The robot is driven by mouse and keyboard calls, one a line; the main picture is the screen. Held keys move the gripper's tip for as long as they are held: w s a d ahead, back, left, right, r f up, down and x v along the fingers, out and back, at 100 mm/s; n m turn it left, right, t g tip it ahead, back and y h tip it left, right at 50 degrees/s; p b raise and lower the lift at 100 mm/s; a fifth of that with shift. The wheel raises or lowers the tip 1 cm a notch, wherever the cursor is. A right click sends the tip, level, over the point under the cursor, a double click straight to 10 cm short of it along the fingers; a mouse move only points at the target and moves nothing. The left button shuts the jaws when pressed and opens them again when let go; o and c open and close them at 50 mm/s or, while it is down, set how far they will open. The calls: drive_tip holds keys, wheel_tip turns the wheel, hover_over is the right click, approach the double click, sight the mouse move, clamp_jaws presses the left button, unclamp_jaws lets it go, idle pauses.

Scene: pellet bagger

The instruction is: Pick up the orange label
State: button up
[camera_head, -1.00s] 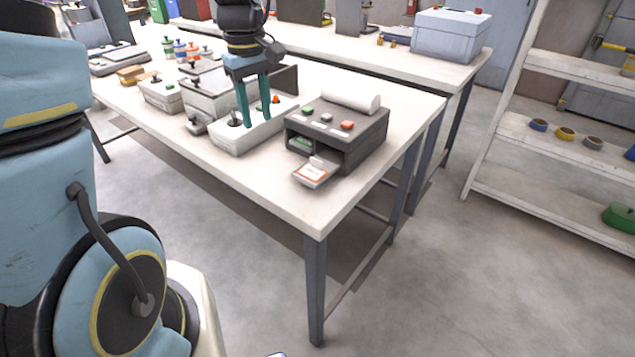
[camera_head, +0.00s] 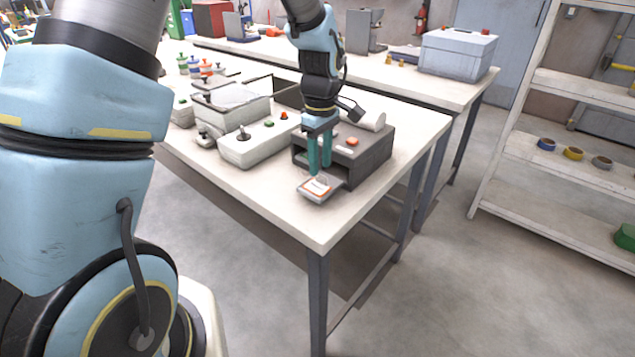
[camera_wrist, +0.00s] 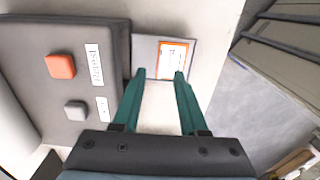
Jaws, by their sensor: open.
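The orange label (camera_head: 316,187) is a small white rectangle with an orange border, lying on the grey output tray (camera_head: 308,195) of the dark grey printer (camera_head: 368,158). In the wrist view the label (camera_wrist: 173,58) lies just beyond the fingertips, toward the right finger, on the tray (camera_wrist: 144,50). My gripper (camera_head: 320,172) is open and empty, its two teal fingers pointing down close to the tray at the printer's front. In the wrist view the gap between the fingertips (camera_wrist: 160,76) shows pale table surface and the tray's edge. I cannot tell whether the fingers touch anything.
The printer's top has an orange button (camera_wrist: 61,66) and a grey button (camera_wrist: 75,111), close beside my gripper. A white control box (camera_head: 250,150) with a joystick stands to the left. The table's front corner (camera_head: 318,235) is bare.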

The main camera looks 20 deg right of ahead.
sight(320, 174)
drive_tip(key=shift+f+p, duration=0.35)
drive_tip(key=shift+f, duration=1.15)
clamp_jaws()
